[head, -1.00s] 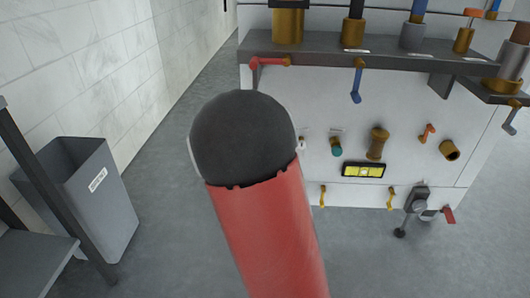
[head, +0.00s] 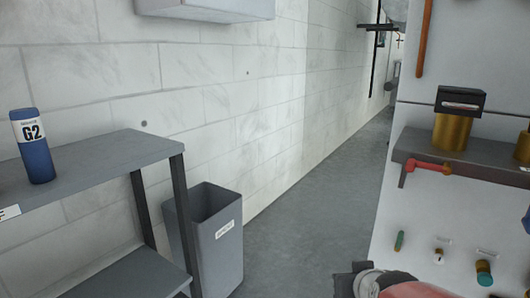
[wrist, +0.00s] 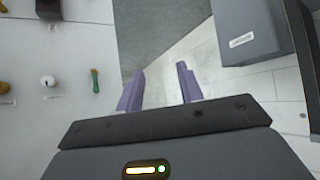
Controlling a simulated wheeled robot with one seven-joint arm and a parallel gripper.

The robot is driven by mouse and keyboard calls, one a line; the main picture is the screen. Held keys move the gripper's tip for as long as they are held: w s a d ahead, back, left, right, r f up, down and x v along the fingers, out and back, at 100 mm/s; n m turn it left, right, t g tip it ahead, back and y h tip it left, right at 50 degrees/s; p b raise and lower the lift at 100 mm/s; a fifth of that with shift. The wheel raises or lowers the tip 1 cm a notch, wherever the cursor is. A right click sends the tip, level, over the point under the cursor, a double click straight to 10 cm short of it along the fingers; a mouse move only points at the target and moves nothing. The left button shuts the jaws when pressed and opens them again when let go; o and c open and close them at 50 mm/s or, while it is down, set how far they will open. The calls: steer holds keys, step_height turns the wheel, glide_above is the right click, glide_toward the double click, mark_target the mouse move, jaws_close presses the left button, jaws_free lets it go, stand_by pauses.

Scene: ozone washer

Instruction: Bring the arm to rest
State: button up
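My gripper (wrist: 158,85) shows in the wrist view with its two purple fingers apart and nothing between them. Grey floor and pale wall lie beyond the fingers. In the head view only a red and dark part of my arm shows at the bottom, right of centre; the fingers are not visible there. The arm is beside the white washer panel (head: 410,225), and I cannot tell the exact gap.
A grey bin (head: 218,250) stands by the tiled wall, left of the arm; it also shows in the wrist view (wrist: 240,30). A grey shelf (head: 90,165) holds a blue bottle (head: 35,148). The panel carries a red lever (head: 428,168) and several knobs. An open floor aisle (head: 310,200) runs between wall and panel.

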steer(key=s+a+r+g, duration=0.1)
steer(key=s+a+g, duration=0.1)
steer(key=s, duration=0.5)
steer(key=s+a+r+g, duration=0.1)
steer(key=s+g, duration=0.1)
steer(key=s, duration=0.6)
step_height(320, 180, up, 13)
steer(key=p, duration=1.2)
steer(key=shift+s+p, duration=0.3)
steer(key=shift+s, duration=0.05)
steer(key=shift+a, duration=0.1)
